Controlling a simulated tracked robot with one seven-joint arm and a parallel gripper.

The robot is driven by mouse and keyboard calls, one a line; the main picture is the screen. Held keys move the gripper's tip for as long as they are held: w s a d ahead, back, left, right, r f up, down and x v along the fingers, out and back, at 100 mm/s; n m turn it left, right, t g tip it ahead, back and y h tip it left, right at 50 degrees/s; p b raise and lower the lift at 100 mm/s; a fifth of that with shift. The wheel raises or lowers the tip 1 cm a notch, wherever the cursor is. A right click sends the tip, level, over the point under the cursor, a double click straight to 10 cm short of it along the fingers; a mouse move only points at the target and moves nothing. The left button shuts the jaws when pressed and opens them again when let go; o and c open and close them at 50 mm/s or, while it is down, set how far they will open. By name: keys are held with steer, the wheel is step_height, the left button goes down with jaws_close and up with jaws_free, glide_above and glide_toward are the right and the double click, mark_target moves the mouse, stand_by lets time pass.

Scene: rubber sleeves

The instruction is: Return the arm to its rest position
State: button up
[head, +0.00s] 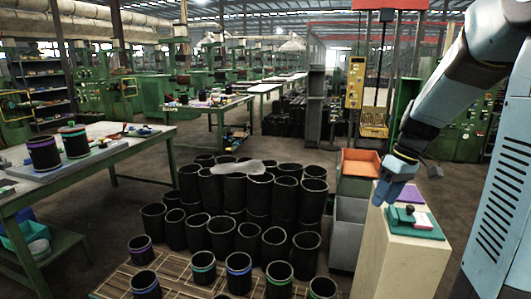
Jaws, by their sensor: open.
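My arm reaches in from the upper right, bent at the elbow and angled down. My gripper (380,199) is at its lower end, beside and just left of the top of a cream pedestal (403,255). It is small in the picture, and I see nothing held in it. A teal block (418,227) lies on the pedestal with a green piece (402,215) and a pink and white piece (421,219) on it. I cannot tell whether the gripper touches the pedestal.
Several black rubber sleeves (222,229) stand on the floor and a wooden pallet (180,270), some with coloured bands. Crates (348,220) are stacked left of the pedestal, the upper one orange inside. A green workbench (88,160) with two sleeves stands at the left.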

steer(key=s+a+r+m+t+h, duration=0.1)
steer(key=s+a+r+m+t, duration=0.1)
steer(key=s, duration=0.7)
steer(key=s+a+r+m+t+h, duration=0.2)
steer(key=s+a+r, duration=0.4)
steer(key=s, duration=0.3)
steer(key=shift+r+m+t, duration=0.3)
steer(key=shift+m+t, duration=0.4)
steer(key=shift+m, duration=0.2)
steer(key=shift+c, duration=0.8)
steer(key=shift+a, duration=0.1)
steer(key=shift+c, duration=0.3)
